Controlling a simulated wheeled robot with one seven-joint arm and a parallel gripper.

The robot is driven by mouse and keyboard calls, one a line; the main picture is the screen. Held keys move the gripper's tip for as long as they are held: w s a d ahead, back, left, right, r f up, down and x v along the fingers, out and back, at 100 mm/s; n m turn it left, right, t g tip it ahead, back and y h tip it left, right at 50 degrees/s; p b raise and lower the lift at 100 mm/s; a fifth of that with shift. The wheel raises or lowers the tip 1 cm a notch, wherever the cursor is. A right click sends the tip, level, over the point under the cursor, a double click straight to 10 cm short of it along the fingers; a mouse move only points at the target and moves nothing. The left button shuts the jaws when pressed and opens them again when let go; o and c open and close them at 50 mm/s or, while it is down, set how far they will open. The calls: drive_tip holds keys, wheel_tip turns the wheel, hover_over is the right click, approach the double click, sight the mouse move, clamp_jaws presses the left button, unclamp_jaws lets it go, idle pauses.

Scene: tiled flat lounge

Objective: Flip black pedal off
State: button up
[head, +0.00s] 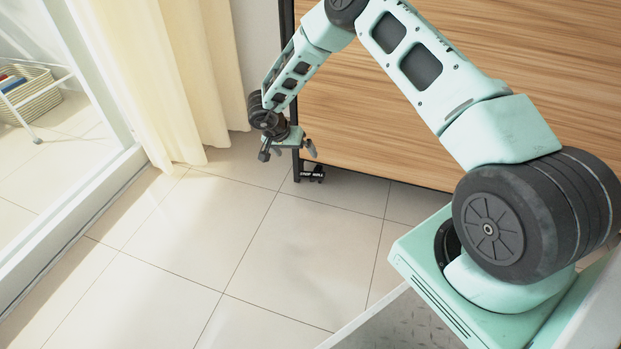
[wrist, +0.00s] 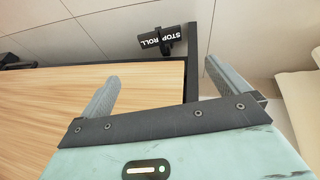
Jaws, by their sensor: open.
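The black pedal (head: 312,174) sits low at the foot of the wooden panel's dark corner leg, close to the floor. In the wrist view the pedal (wrist: 160,41) is a dark block with white lettering that reads "STOP ROLL", upside down. My gripper (head: 288,152) is open and empty, just above and slightly left of the pedal in the head view. In the wrist view the gripper (wrist: 162,70) has its two grey fingers spread wide, with the pedal beyond them and between them across the picture. I see no contact with the pedal.
A wooden panel (head: 400,120) with a dark frame stands right of my gripper. A cream curtain (head: 165,80) and a glass door frame (head: 110,100) are at left. A woven basket (head: 35,95) shows behind the glass. The tiled floor (head: 190,250) in front is clear.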

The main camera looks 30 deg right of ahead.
sight(311, 175)
drive_tip(key=b+x, duration=0.9)
drive_tip(key=x, duration=0.6)
drive_tip(key=shift+w+f, duration=0.1)
drive_tip(key=shift+f, duration=0.3)
